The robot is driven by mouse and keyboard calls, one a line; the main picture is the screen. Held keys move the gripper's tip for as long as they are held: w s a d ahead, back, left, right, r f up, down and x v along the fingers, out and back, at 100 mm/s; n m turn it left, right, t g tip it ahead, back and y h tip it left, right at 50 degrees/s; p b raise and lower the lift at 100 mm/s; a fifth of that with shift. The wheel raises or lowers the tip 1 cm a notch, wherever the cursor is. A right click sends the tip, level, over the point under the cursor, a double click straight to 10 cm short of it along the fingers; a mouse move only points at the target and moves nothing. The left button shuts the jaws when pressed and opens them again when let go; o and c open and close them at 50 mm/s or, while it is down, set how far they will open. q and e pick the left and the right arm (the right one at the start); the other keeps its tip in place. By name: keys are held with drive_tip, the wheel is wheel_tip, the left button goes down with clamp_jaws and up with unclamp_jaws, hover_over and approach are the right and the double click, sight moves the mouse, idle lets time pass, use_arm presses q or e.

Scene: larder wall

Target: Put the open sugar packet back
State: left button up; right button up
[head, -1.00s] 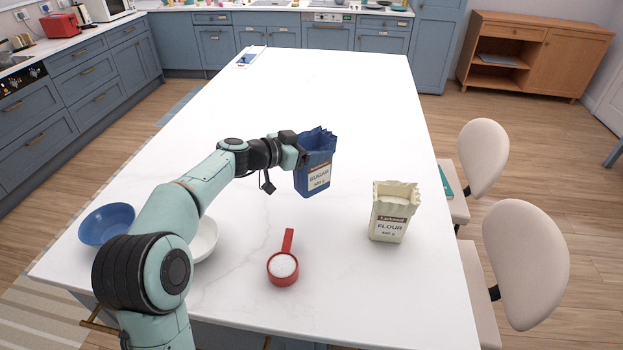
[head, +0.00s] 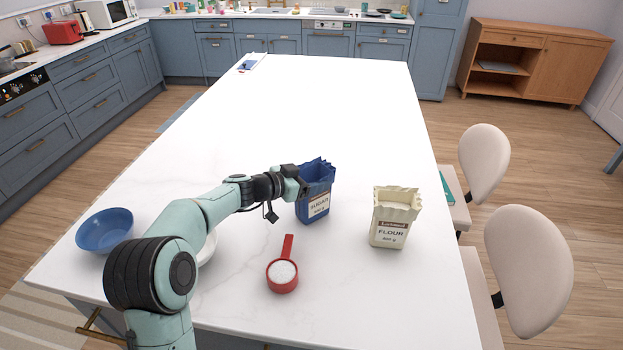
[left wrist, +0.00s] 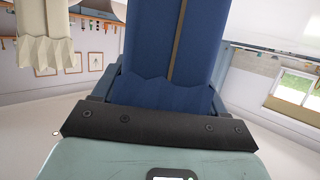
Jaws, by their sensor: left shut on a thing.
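The open sugar packet (head: 317,192) is blue with a pale label and a jagged open top. It is upright over the white worktop, at or just above its surface; I cannot tell if its base touches. My left gripper (head: 300,187) is shut on the packet from its left side. In the left wrist view the blue packet (left wrist: 172,40) fills the middle, close to the gripper, and its contents are hidden. My right gripper is not in view.
A cream flour packet (head: 395,220) stands open to the right. A red scoop (head: 282,282) with white contents lies in front. A blue bowl (head: 104,231) and a white bowl (head: 207,248), partly hidden by my arm, are at left. The worktop (head: 330,105) behind is mostly clear.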

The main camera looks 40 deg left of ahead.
use_arm(q)
drive_tip(key=o, duration=1.5)
drive_tip(key=shift+f, duration=0.1)
drive_tip(key=shift+c, duration=0.2)
drive_tip(key=o, duration=0.4)
drive_tip(key=shift+c, duration=0.2)
drive_tip(key=shift+s+a+r, duration=0.1)
drive_tip(key=shift+s+r, duration=0.15)
drive_tip(key=shift+r, duration=0.05)
drive_tip(key=b+v, duration=0.2)
drive_tip(key=v, duration=0.9)
drive_tip(key=shift+s, duration=0.25)
